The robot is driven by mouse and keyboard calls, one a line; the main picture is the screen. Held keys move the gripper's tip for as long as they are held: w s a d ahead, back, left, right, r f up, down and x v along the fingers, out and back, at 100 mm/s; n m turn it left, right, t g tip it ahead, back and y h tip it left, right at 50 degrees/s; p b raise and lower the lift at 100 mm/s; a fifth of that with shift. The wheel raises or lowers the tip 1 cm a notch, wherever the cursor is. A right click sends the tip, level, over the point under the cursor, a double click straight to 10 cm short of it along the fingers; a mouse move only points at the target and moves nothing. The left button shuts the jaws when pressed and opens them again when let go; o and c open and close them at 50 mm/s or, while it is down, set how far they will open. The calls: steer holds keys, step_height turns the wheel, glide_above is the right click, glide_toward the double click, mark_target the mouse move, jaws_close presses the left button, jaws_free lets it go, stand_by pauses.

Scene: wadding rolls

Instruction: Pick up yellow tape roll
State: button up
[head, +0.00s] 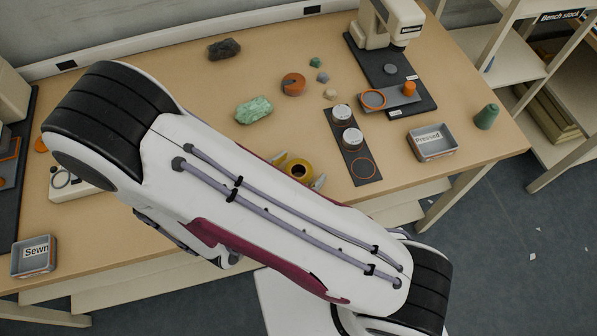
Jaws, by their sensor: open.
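The yellow tape roll (301,180) lies on the bench near its front edge, beside the upper edge of my arm. Its dark centre hole shows, and its lower side is close to or partly behind the arm. My gripper (298,170) is open, with one fingertip showing at the roll's upper left and one at its lower right. The roll is between them. I cannot tell whether the fingertips touch it. The rest of the gripper is hidden behind my arm.
A dark board (368,177) with two silver-topped round pieces lies right of the roll. A green lump (253,110), an orange-brown roll (293,84) and small stones are behind it. A tray marked Pressed (433,143) and a green cone (487,117) stand further right.

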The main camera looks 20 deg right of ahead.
mark_target(298, 170)
stand_by(0.5)
steer(key=c, duration=1.2)
steer(key=shift+c, duration=0.2)
steer(key=shift+r, duration=0.1)
steer(key=shift+r, duration=4.9)
